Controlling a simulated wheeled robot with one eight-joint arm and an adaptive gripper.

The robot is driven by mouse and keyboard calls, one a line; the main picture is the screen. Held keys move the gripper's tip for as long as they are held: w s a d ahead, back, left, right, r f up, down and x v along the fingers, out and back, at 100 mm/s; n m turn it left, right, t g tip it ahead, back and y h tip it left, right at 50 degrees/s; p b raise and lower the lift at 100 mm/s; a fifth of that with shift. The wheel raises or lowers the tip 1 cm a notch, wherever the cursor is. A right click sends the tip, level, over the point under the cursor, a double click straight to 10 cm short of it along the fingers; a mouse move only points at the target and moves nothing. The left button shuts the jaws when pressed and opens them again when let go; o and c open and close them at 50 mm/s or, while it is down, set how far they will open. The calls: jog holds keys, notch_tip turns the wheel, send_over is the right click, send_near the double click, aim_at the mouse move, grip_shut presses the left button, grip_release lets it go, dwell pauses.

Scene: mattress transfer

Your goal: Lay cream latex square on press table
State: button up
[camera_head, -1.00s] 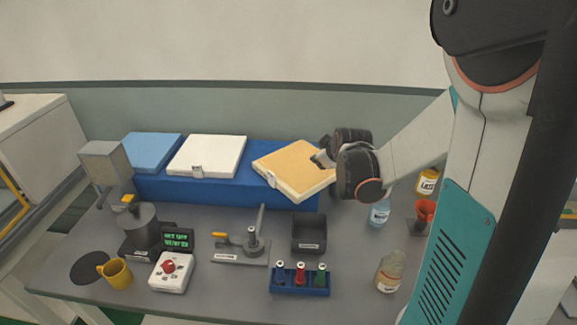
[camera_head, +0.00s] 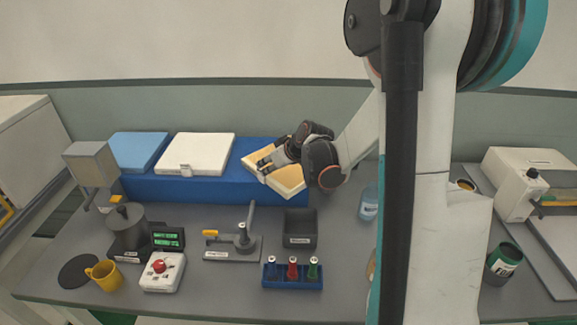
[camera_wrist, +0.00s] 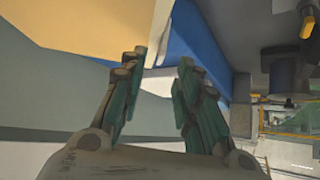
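A cream-white square slab (camera_head: 195,153) with a small label lies on the long blue block at the back, in the middle of three slabs. A yellow-topped slab with pale sides (camera_head: 289,181) lies at the block's right end, partly hidden by my gripper (camera_head: 266,166). The yellow slab also fills the upper left of the wrist view (camera_wrist: 80,25). My gripper is open, its fingers apart at the slab's edge in the wrist view (camera_wrist: 164,60). I cannot tell whether they touch it. I cannot tell for certain which surface is the press table.
A blue slab (camera_head: 138,152) lies left on the blue block (camera_head: 170,188). In front stand a lever device (camera_head: 243,236), a dark bin (camera_head: 300,228), a blue bottle rack (camera_head: 292,277), a red-button box (camera_head: 162,271) and a yellow mug (camera_head: 103,274). A white machine (camera_head: 518,183) stands far right.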

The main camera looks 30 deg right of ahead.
jog(key=shift+b+x, duration=0.75)
jog(key=shift+x, duration=2)
jog(key=shift+r, duration=0.2)
grip_shut()
